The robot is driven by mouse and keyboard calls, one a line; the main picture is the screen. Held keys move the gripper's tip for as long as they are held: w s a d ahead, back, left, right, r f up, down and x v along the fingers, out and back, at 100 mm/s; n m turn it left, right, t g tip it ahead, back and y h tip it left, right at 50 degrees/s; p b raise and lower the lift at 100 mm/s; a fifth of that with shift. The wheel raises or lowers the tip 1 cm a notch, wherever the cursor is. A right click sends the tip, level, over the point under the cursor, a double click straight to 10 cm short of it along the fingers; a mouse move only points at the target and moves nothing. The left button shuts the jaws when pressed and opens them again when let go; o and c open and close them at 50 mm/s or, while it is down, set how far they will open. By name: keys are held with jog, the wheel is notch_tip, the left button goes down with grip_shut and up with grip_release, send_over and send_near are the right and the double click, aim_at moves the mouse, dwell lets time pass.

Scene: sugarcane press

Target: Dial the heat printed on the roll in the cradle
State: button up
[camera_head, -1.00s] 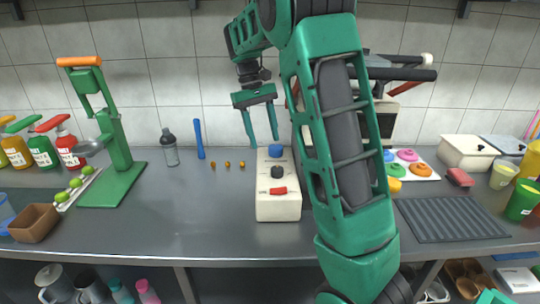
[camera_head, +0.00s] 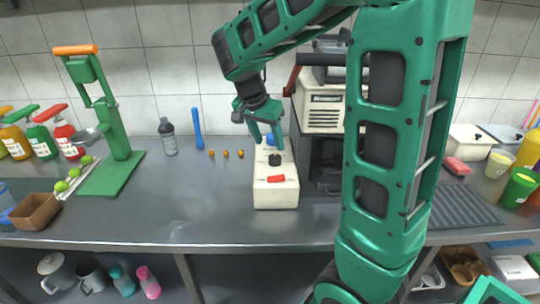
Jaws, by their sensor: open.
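A cream control box (camera_head: 276,193) stands on the counter in the middle. On its top are a black dial (camera_head: 274,160), a red lever or switch (camera_head: 276,178) in front of it, and a blue knob (camera_head: 270,141) behind, partly covered by my gripper. My gripper (camera_head: 267,141) is open and points down over the back of the box, near the blue knob; I cannot tell whether it touches. No cradle, roll or printed heat can be made out.
A green press with an orange handle (camera_head: 117,130) stands at the left, near sauce bottles (camera_head: 42,146) and a brown box (camera_head: 35,211). A grey bottle (camera_head: 168,138) and blue stick (camera_head: 198,130) stand behind. A ribbed mat (camera_head: 462,209) lies right.

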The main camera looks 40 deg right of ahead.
aim_at(274, 156)
jog(key=x, duration=0.7)
jog(key=shift+w+f, duration=0.1)
jog(key=shift+f, duration=0.1)
jog(key=c, duration=1)
